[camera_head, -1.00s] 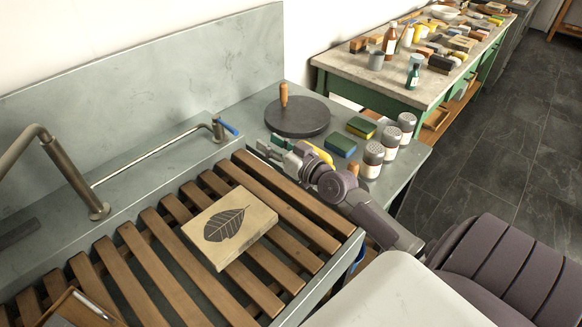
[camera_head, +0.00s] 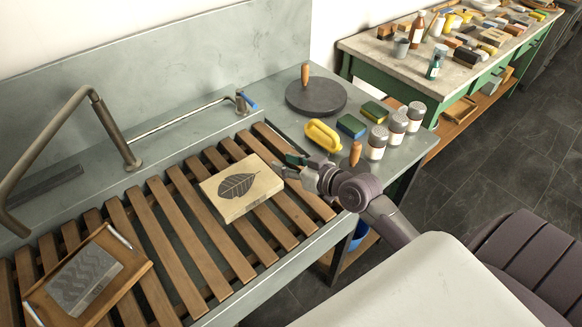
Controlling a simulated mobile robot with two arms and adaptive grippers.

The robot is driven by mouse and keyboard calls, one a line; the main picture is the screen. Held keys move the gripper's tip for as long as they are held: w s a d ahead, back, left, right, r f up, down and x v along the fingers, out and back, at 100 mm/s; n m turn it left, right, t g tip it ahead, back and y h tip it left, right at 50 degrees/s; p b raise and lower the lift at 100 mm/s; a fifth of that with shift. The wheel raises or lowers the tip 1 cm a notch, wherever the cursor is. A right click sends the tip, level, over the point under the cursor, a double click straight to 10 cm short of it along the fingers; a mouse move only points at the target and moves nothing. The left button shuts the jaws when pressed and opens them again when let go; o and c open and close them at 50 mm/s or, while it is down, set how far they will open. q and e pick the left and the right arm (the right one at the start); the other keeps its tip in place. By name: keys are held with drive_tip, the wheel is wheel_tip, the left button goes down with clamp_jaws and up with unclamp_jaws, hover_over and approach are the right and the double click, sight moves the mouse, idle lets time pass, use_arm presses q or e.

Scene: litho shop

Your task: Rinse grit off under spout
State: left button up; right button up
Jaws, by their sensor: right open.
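A pale block with a dark leaf print (camera_head: 241,188) lies flat on the wooden slats (camera_head: 167,238) of the sink. My right gripper (camera_head: 284,167) is open at the block's right end, with its fingers close to that edge; I cannot tell whether they touch it. The bent metal spout (camera_head: 62,143) rises at the left on the sink's back ledge, away from the block. A thin pipe with a blue-handled tap (camera_head: 245,102) runs along the ledge. No grit can be made out on the block. My left gripper is not in view.
A wooden frame with a grey wavy-patterned plate (camera_head: 86,280) lies on the slats at lower left. A cluttered green bench (camera_head: 388,88) stands behind.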

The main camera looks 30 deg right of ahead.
drive_tip(key=shift+s+a+f, duration=0.15)
drive_tip(key=shift+s, duration=0.05)
